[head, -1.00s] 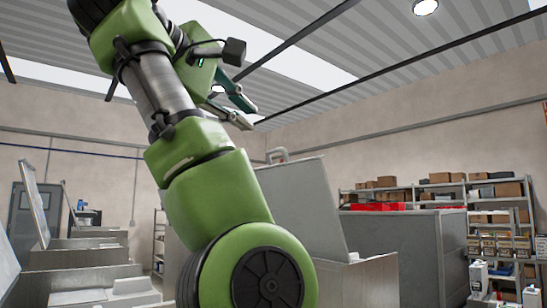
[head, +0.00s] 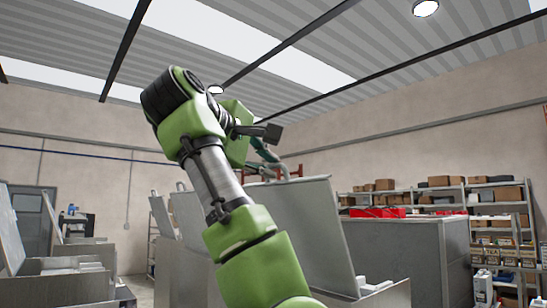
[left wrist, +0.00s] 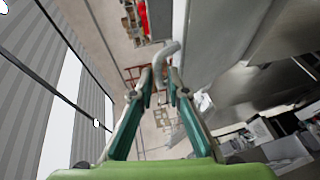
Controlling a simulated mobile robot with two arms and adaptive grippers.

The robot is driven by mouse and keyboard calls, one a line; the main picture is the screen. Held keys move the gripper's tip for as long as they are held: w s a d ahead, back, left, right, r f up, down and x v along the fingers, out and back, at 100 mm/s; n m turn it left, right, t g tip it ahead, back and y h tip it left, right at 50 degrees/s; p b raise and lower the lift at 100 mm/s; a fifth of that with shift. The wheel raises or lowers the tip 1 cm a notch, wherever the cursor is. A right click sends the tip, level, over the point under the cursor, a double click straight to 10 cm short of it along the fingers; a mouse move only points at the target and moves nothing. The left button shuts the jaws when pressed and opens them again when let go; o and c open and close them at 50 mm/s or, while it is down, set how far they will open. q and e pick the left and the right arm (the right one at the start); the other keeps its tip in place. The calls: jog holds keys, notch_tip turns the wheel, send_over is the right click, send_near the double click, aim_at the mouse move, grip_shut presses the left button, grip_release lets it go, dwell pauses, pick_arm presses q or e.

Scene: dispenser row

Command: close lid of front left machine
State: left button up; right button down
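A grey metal lid (head: 305,235) stands raised and nearly upright on its machine (head: 388,295) right of my left arm in the head view. My arm hides much of this machine. My left gripper (head: 268,165) is at the lid's top edge, partly hidden behind my wrist. In the left wrist view my left gripper (left wrist: 160,80) is open, with its fingertips apart. The curved grey lid handle (left wrist: 166,55) lies at the tips, with its lower end seeming to lie between them. Contact cannot be told. The lid (left wrist: 222,40) fills the upper right there. My right gripper is not in view.
Other machines with raised lids stand at the left (head: 65,265) and behind my arm. A large grey cabinet (head: 415,260) stands to the right. Shelves with boxes (head: 495,220) line the far right wall. The space above the lid is free.

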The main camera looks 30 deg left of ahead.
pick_arm(q)
jog(key=shift+w, duration=0.65)
jog(key=shift+w+d+p, duration=0.1)
jog(key=shift+w+p, duration=0.15)
jog(key=shift+p, duration=0.1)
jog(key=shift+w+d, duration=0.1)
jog(key=shift+w, duration=0.05)
jog(key=shift+w+f, duration=0.2)
grip_shut()
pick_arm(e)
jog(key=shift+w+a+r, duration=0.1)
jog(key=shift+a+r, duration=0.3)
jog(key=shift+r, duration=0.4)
pick_arm(q)
jog(key=shift+w, duration=0.1)
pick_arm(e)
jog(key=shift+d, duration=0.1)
